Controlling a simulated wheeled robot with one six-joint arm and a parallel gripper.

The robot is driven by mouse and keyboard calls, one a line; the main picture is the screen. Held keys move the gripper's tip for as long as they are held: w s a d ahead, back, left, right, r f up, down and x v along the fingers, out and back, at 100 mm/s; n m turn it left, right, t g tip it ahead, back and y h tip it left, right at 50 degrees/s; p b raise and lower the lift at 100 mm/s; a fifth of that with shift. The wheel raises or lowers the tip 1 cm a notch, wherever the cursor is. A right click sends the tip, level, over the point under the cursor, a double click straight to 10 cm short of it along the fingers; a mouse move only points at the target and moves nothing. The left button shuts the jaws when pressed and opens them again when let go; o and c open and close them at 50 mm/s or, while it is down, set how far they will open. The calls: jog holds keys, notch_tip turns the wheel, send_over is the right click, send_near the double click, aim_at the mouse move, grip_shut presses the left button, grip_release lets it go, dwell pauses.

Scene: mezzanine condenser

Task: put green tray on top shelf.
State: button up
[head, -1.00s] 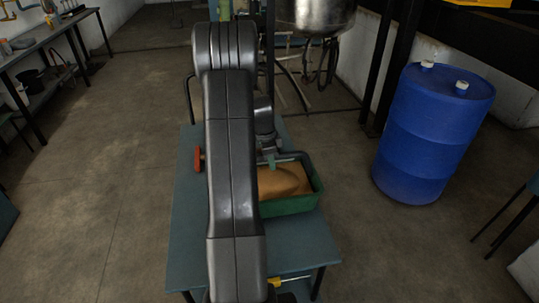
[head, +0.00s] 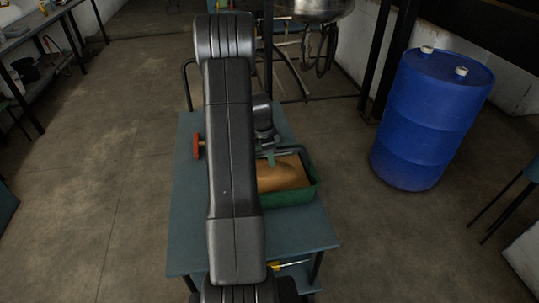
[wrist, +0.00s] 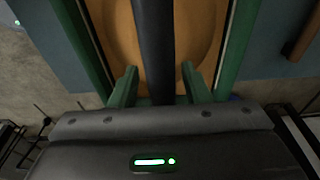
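The green tray (head: 290,198) sits on the blue-grey top of a cart, right of my arm. It has a tan inside and a dark bar handle across it; my arm hides its left part. In the wrist view the tray's green wall (wrist: 236,45) and the dark handle (wrist: 153,45) show close up. My gripper (head: 270,159) is over the tray. In the wrist view its two green fingers (wrist: 159,86) are apart, one on each side of the handle, with gaps visible. I cannot identify a top shelf for certain.
The cart top (head: 300,238) has bare room in front of the tray. A red-orange object (head: 198,147) lies left of my arm. A blue barrel (head: 430,120) stands on the right, a metal vessel (head: 315,8) behind. A workbench (head: 30,40) is at far left. Floor between is clear.

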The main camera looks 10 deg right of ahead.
jog(key=r, duration=0.4)
jog(key=a+r, duration=0.1)
jog(key=r, duration=0.7)
jog(key=shift+a, duration=0.4)
dwell(2.1)
